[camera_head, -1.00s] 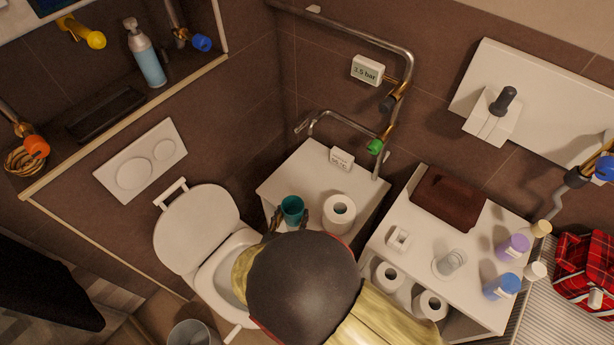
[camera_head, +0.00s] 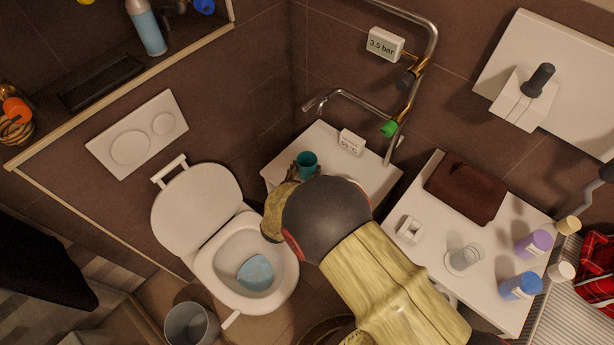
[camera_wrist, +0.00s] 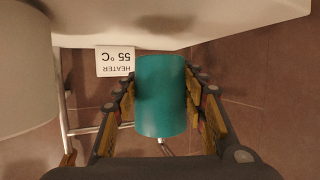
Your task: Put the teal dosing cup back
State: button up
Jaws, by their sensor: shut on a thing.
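The teal dosing cup (camera_head: 307,164) is over the white cabinet with the temperature sign. In the wrist view the cup (camera_wrist: 160,97) fills the space between the fingers of my gripper (camera_wrist: 161,88), which is shut on its sides. The cup's near end in the picture hangs clear of the cabinet top, so it appears raised above it. In the head view my dark wrist hides most of the gripper (camera_head: 299,174) and the lower part of the cup.
The sign (camera_head: 350,141) stands behind the cup on the left cabinet (camera_head: 321,143). A white roll (camera_wrist: 27,75) is close beside my gripper. The right cabinet (camera_head: 421,259) holds a brown towel (camera_head: 466,189), a clear glass (camera_head: 465,258) and bottles (camera_head: 531,243). A toilet (camera_head: 217,271) is at left.

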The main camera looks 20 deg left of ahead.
aim_at(307, 174)
jog(key=shift+w+a+f, duration=0.1)
jog(key=shift+w+f, duration=0.25)
jog(key=shift+f, duration=0.05)
jog(key=shift+w+a+f+b, duration=0.15)
jog(key=shift+f+b, duration=0.45)
jog(key=shift+f, duration=0.3)
jog(key=shift+w+d+f+b, duration=0.1)
jog(key=shift+f+b, duration=0.5)
jog(key=shift+f, duration=0.3)
jog(key=shift+f, duration=0.15)
jog(key=o, duration=1.2)
jog(key=shift+o, duration=0.2)
jog(key=shift+s+r, duration=0.1)
jog(key=shift+r, duration=0.1)
jog(key=p+v, duration=0.3)
jog(key=v, duration=0.9)
jog(key=shift+p, duration=0.4)
